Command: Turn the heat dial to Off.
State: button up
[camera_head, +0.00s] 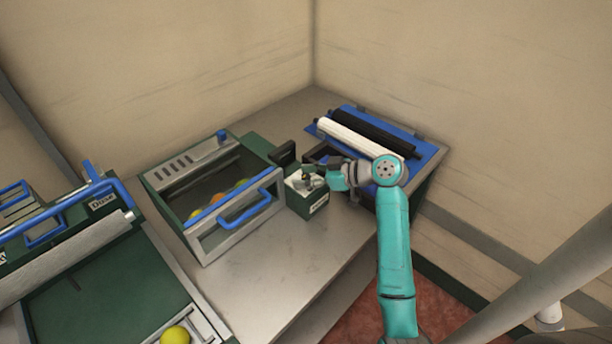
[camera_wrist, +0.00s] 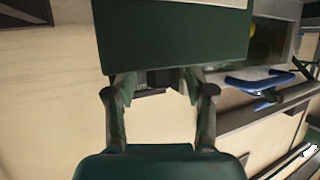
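A small green box (camera_head: 309,207) with a pale top and a white label stands on the bench, right of the glass-topped cabinet. A small dark part, possibly the heat dial (camera_head: 306,177), shows on its top; its pointer and marks are too small to read. My gripper (camera_head: 318,182) is at the top of this box, reaching in from the right. In the wrist view the two fingers of my gripper (camera_wrist: 162,80) are spread apart, with their tips at the edge of a green face (camera_wrist: 175,40). A dark piece (camera_wrist: 155,80) shows between them; I cannot tell whether they touch it.
A blue-topped unit with white and black rollers (camera_head: 360,138) is behind my gripper. A green tray (camera_head: 110,290) with a yellow ball (camera_head: 175,336) is at lower left. The bench front is bare.

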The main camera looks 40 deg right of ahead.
jog(key=shift+s+r, duration=0.1)
jog(key=v, duration=1.1)
jog(key=shift+s+d, duration=0.25)
jog(key=shift+s, duration=0.1)
jog(key=shift+s, duration=0.1)
